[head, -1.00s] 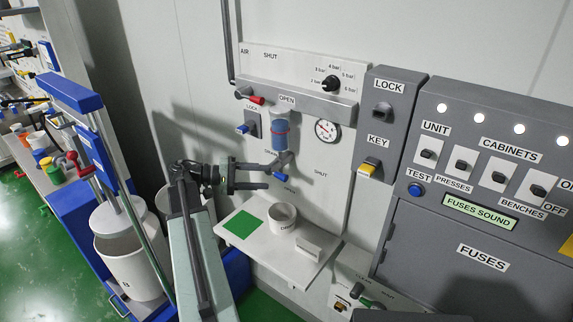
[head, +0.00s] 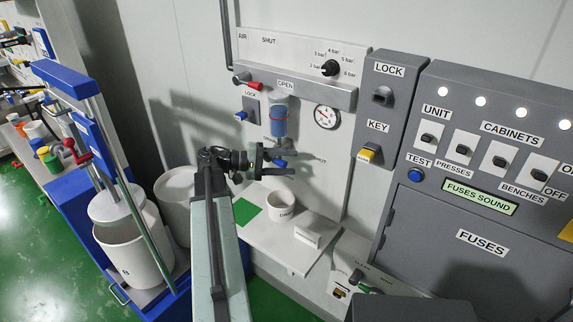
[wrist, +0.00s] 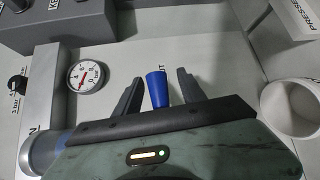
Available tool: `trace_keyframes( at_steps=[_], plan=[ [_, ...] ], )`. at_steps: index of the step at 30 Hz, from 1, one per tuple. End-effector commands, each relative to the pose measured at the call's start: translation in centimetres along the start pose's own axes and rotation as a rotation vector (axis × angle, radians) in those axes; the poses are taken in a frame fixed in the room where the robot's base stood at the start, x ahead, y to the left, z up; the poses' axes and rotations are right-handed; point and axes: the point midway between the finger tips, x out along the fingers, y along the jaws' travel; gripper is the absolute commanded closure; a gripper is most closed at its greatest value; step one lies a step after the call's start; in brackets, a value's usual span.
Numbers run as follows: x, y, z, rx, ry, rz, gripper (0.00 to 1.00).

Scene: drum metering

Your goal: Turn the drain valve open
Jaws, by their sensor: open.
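The drain valve's blue handle (wrist: 157,92) stands between the two dark fingers of my gripper (wrist: 160,84) in the wrist view. The fingers are apart, one on each side of it, and I see gaps, so it is not gripped. In the head view my gripper (head: 284,161) is just below the blue filter bowl (head: 279,123), and a bit of the blue handle (head: 280,164) shows there. The gripper partly hides the valve and the OPEN and SHUT labels around it.
A white cup (head: 281,208) stands on the shelf (head: 262,232) below, beside a green square (head: 246,210). A pressure gauge (head: 326,117) is right of the bowl. The grey KEY and LOCK box (head: 382,115) juts out further right. A red lever (head: 255,86) is above left.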

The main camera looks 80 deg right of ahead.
Motion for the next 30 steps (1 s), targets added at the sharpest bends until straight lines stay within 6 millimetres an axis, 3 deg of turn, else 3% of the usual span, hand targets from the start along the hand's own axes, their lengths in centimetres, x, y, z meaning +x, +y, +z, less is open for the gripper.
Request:
trace_keyframes(
  at_steps=[1, 5, 6, 30],
  plan=[
    [-0.02, 0.0, 0.0, 0.0, 0.0, 0.0, 0.61],
    [-0.04, -0.01, 0.01, 0.0, 0.0, 0.0, 0.97],
    [-0.05, -0.01, 0.01, 0.0, 0.0, 0.0, 1.0],
    [-0.14, -0.04, 0.0, 0.0, 0.001, -0.001, 1.0]
  ],
)
